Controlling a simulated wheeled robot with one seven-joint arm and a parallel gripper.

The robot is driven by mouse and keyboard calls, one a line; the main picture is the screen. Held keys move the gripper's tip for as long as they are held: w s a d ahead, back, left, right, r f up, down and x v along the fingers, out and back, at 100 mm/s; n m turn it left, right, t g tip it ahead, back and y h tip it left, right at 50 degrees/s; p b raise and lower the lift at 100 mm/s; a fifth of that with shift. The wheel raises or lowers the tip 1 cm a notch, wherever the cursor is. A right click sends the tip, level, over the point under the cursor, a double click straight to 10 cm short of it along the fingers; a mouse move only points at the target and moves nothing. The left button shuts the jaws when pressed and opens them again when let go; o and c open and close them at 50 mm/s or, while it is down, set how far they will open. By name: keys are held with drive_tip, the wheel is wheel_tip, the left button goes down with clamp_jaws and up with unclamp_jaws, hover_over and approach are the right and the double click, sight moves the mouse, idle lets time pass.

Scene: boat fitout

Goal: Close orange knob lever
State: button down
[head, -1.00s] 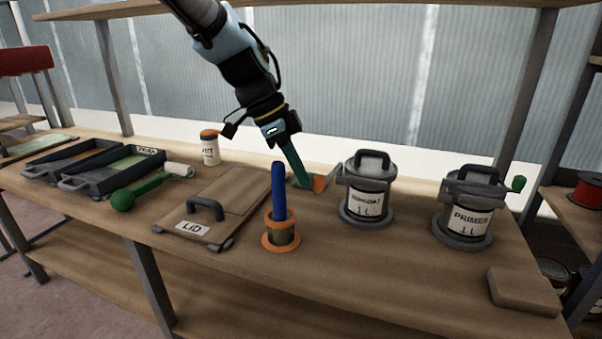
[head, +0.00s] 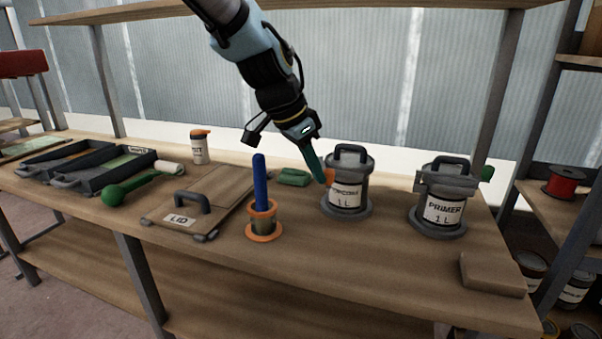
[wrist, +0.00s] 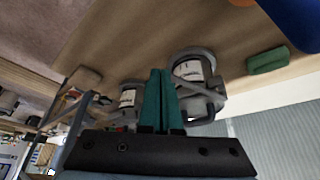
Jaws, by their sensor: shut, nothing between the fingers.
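The can with the orange knob lever (head: 348,198) stands upright on the bench, labelled 1 L. It also shows in the wrist view (wrist: 190,70). Its orange knob (head: 329,177) is at the can's left side, close against the body, partly behind my fingers. I cannot make out the knob in the wrist view. My gripper (head: 319,174) has green fingers, shut and empty, pointing down at the knob's left side. I cannot tell whether they touch it. The fingers (wrist: 160,98) are together in the wrist view, beside the can.
The PRIMER can (head: 441,208) with a green knob (head: 487,174) stands to the right. A green block (head: 294,178) lies left of my fingers. A blue-handled tool stands in an orange-rimmed holder (head: 263,236). The LID panel (head: 225,186) is further left.

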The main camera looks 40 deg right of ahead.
drive_tip(key=s+d+n+t+y, duration=0.1)
drive_tip(key=d+n+t, duration=0.1)
drive_tip(key=d+n, duration=0.4)
drive_tip(key=s+d+n+t+y, duration=0.1)
drive_tip(key=s+d+n+t, duration=0.1)
drive_tip(key=d+n, duration=0.5)
drive_tip(key=shift+s+d+n+t, duration=0.3)
drive_tip(key=shift+d+t, duration=0.3)
drive_tip(key=shift+d, duration=1.7)
drive_tip(key=shift+w, duration=0.15)
